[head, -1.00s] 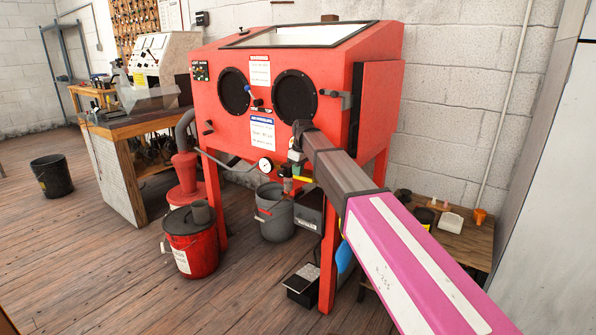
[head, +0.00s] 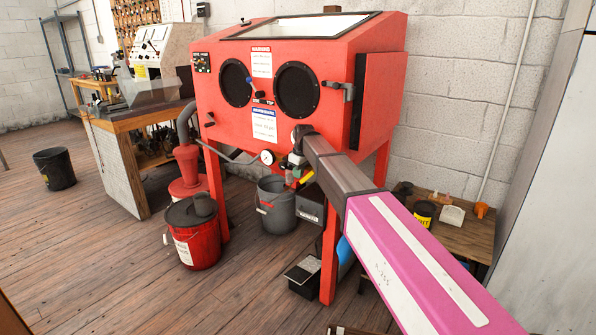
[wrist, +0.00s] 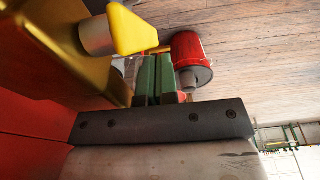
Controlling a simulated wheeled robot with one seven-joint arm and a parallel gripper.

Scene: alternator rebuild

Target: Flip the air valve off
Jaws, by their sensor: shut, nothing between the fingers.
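The air valve shows in the head view as a small yellow lever (head: 306,177) below the front of the red cabinet, close to the end of my arm. In the wrist view its yellow handle (wrist: 135,30) is large at the upper left, joined by a grey stem to a brass-coloured body (wrist: 60,50). My gripper (wrist: 156,68) has green fingers, shut together with nothing between them. The fingers are just below and right of the handle in that view; I cannot tell whether they touch it. In the head view my gripper (head: 292,173) is small and partly hidden.
The red blasting cabinet (head: 230,125) stands directly behind my gripper, with a pressure gauge (head: 267,157) beneath it. A grey bucket (head: 277,212) is below. A red bucket (head: 197,245) stands at left, and a low wooden table (head: 465,238) at right. Floor at left is open.

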